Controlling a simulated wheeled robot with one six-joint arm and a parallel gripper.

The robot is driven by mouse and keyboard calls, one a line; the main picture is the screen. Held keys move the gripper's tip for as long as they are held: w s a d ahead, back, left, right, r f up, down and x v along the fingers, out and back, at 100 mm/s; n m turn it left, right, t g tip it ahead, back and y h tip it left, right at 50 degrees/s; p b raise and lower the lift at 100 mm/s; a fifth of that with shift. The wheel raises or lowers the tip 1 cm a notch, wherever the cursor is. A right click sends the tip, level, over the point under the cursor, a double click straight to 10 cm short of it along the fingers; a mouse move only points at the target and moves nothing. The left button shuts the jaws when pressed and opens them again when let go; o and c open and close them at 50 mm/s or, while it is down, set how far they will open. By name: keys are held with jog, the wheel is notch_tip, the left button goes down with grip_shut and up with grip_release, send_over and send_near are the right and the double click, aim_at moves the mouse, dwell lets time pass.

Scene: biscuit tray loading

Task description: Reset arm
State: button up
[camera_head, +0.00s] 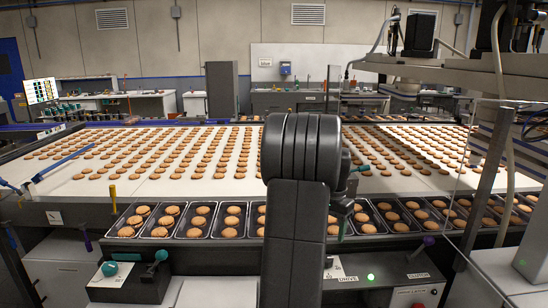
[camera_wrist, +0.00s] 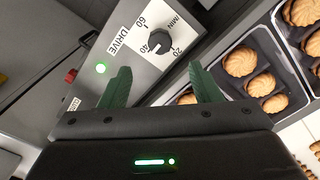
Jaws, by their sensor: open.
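My gripper (camera_wrist: 160,88) shows in the wrist view with its two green fingers spread apart and nothing between them. Beyond the fingers is a grey control panel with a black dial (camera_wrist: 157,42) marked DRIVE and MIN. In the head view my dark arm stands upright in the middle and hides most of the gripper. Black trays (camera_head: 212,208) of round biscuits stand in a row along the front of the conveyor. They also show at the right of the wrist view, where a tray (camera_wrist: 222,72) lies beside the right finger.
A wide white conveyor (camera_head: 60,190) covered with rows of biscuits fills the middle. A control box with a green light (camera_head: 371,277) and a red button (camera_head: 418,306) is at the front right. A box with teal knobs (camera_head: 110,269) is at the front left. A metal post (camera_head: 484,190) stands at the right.

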notch_tip(320, 180, down, 10)
jog(key=shift+s+f, duration=0.1)
jog(key=shift+f, duration=0.15)
jog(key=shift+r+n, duration=0.15)
jog(key=shift+n, duration=0.25)
jog(key=shift+r+n, duration=0.1)
jog(key=shift+n, duration=0.7)
jog(key=n+b, duration=0.1)
jog(key=n, duration=0.5)
jog(key=n+b, duration=0.1)
jog(key=n, duration=0.5)
jog(key=shift+n+b, duration=0.65)
jog(key=shift+n, duration=1.05)
jog(key=shift+r, duration=0.15)
